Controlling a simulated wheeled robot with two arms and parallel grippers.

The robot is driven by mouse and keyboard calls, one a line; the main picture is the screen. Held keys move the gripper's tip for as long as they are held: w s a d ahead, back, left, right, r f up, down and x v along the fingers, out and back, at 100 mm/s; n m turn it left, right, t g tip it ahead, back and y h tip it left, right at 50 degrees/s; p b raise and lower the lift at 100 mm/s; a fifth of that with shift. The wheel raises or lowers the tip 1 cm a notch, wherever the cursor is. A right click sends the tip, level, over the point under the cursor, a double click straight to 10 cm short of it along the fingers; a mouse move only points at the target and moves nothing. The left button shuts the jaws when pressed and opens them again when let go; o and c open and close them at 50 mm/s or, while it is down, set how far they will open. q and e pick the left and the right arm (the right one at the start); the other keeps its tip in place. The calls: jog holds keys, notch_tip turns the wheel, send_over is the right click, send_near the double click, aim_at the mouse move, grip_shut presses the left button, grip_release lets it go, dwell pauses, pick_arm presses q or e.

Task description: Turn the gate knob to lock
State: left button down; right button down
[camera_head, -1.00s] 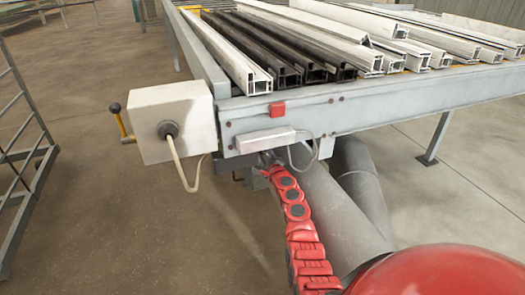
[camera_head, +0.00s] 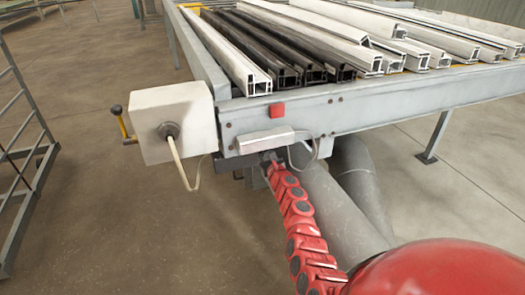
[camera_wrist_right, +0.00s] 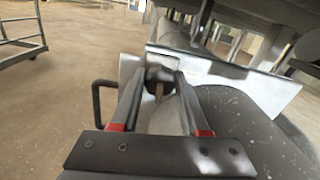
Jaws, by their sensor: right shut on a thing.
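In the right wrist view, the two fingers of my right gripper (camera_wrist_right: 160,86), dark with red bands, are shut on a dark round knob (camera_wrist_right: 158,74). A pale pin shows at the knob's middle, and the fingers hide its sides. A white plate (camera_wrist_right: 262,88) lies behind it. In the head view, my right gripper (camera_head: 262,160) is small and dark under the front left corner of the bench (camera_head: 370,107); the knob cannot be made out there. Which way the knob is turned cannot be told. My left gripper is in neither view.
White and black profiles (camera_head: 300,62) lie on the bench. A white box (camera_head: 172,118) with a cable and a black-knobbed yellow lever (camera_head: 121,122) hangs at its left corner. A rack (camera_head: 25,165) stands at far left. The floor between is clear.

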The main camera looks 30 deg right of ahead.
jog(key=shift+f+m, duration=0.1)
jog(key=shift+m, duration=0.8)
jog(key=shift+c, duration=2.3)
grip_release()
jog(key=shift+s, duration=0.1)
jog(key=shift+s+p, duration=0.15)
jog(key=shift+p, duration=0.25)
jog(key=p+v, duration=0.8)
jog(key=v, duration=0.9)
jog(key=shift+a+p, duration=0.2)
jog(key=shift+p, duration=0.2)
